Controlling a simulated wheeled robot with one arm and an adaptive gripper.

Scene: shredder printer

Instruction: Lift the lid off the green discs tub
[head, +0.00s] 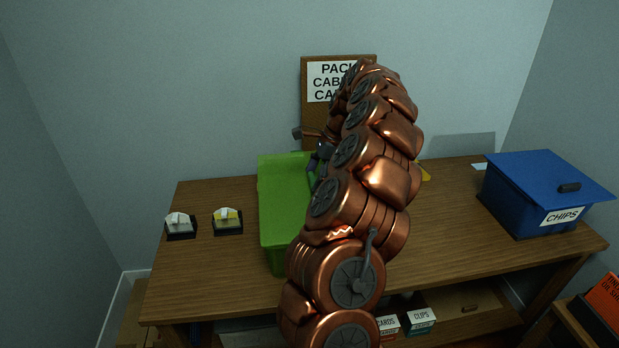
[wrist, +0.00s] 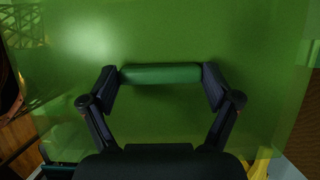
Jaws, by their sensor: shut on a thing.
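The green tub (head: 266,236) stands on the wooden table, left of its middle, partly hidden behind my copper-coloured arm. Its bright green lid (head: 284,190) shows on top in the head view. In the wrist view the lid (wrist: 180,40) fills most of the picture, with a darker green bar handle (wrist: 160,74) across it. My gripper (wrist: 160,76) is shut on the handle, one finger at each end. In the head view my gripper is mostly hidden by my arm. I cannot tell whether the lid touches the tub's rim all around.
A blue bin (head: 525,205) marked CHIPS, with a blue lid, stands at the table's right end. Two small dark holders (head: 181,226) and (head: 228,222) sit at the left. A corkboard (head: 312,119) with a sign stands at the back. The table (head: 450,235) between tub and bin is mostly clear.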

